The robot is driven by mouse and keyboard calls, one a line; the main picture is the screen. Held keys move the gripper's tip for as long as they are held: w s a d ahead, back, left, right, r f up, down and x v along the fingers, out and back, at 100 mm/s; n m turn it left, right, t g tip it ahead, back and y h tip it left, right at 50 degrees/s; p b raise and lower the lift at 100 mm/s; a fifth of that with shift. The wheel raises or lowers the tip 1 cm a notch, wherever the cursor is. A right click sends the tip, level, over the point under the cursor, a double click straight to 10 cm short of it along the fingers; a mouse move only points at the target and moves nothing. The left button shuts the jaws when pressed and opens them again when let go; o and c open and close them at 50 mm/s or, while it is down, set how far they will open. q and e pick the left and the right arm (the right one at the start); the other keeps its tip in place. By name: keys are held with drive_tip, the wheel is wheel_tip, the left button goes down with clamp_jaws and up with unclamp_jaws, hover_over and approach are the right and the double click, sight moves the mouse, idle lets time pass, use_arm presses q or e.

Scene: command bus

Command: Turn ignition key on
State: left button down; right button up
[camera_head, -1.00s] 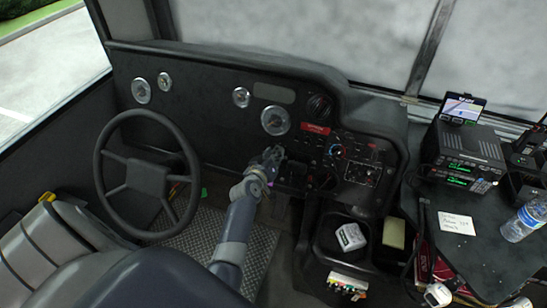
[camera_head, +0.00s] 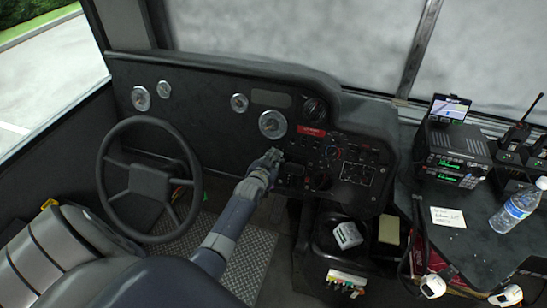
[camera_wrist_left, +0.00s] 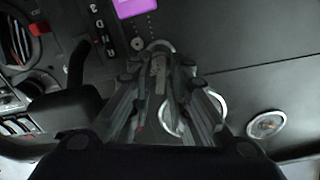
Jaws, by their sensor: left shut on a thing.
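My left gripper (camera_head: 270,160) reaches the dashboard (camera_head: 215,130) to the right of the steering wheel. In the left wrist view its two fingers (camera_wrist_left: 160,82) close together on a small, narrow, pale grey key (camera_wrist_left: 159,72). A round light rim (camera_wrist_left: 160,46) shows just past the fingertips on the black panel. The key is mostly hidden by the fingers, and its turn angle cannot be told. In the head view the gripper hides the key. My right gripper is not in view.
The steering wheel (camera_head: 149,180) is left of my arm. Switches and a red label (camera_head: 311,131) lie right of the gripper. Further right, a radio stack (camera_head: 455,155), a note (camera_head: 447,217) and a water bottle (camera_head: 515,210) stand on a side counter.

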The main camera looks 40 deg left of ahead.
use_arm(q)
drive_tip(key=m, duration=0.2)
drive_tip(key=shift+d+m, duration=0.1)
drive_tip(key=shift+m, duration=0.3)
drive_tip(key=shift+f+m, duration=0.1)
drive_tip(key=shift+m, duration=0.3)
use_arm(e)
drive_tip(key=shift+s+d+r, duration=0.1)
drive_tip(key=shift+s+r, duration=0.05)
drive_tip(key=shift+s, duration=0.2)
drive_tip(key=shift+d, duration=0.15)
use_arm(q)
drive_tip(key=c, duration=1.8)
unclamp_jaws()
drive_tip(key=shift+s+d, duration=0.1)
drive_tip(key=v, duration=1.1)
drive_tip(key=shift+s, duration=0.4)
